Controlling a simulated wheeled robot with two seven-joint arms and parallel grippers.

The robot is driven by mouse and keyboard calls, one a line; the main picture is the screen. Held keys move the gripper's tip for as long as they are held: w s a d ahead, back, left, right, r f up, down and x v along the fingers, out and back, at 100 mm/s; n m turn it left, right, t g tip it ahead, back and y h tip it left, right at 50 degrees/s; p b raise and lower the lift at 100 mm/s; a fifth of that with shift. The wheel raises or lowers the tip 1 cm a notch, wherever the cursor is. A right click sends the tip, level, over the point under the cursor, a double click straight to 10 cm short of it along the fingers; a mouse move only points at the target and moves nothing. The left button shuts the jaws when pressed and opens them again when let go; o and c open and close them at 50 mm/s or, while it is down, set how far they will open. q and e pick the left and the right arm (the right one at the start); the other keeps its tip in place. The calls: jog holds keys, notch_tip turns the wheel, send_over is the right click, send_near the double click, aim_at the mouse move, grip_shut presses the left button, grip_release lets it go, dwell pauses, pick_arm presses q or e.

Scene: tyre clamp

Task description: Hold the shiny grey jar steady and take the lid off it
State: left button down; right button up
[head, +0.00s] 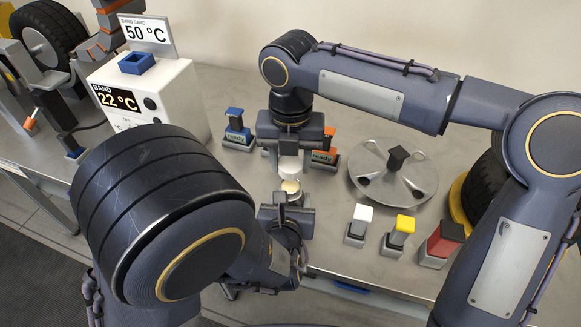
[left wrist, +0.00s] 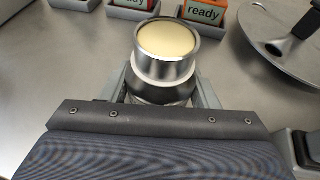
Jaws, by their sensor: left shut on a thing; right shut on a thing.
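The shiny grey jar (head: 294,198) stands upright near the middle of the bench, its top open with cream-coloured contents showing. In the left wrist view the jar (left wrist: 165,70) sits between my left fingers. My left gripper (head: 286,203) is shut on the jar from the near side; its fingers are partly hidden in the head view. The pale lid (head: 289,165) is above the jar, apart from it. My right gripper (head: 289,150) points down and is shut on the lid. The lid does not show in the left wrist view.
A white temperature box (head: 165,88) stands left. A blue-topped block (head: 236,124) and an orange ready block (head: 328,146) flank my right gripper. Right are a round metal plate (head: 418,178) with a black knob and white, yellow and red-black blocks (head: 400,233). A tyre (head: 490,185) stands beyond.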

pick_arm(q)
jog(key=shift+c, duration=2.2)
grip_release()
pick_arm(e)
jog(key=shift+r, duration=0.1)
pick_arm(q)
jog(key=p+v, duration=0.2)
jog(key=v, duration=0.8)
jog(key=shift+s+r, duration=0.2)
jog(key=shift+s, duration=0.05)
pick_arm(e)
jog(key=shift+r, duration=0.95)
pick_arm(q)
jog(key=shift+s+a+r, duration=0.1)
jog(key=shift+s+r, duration=0.1)
jog(key=shift+s, duration=0.45)
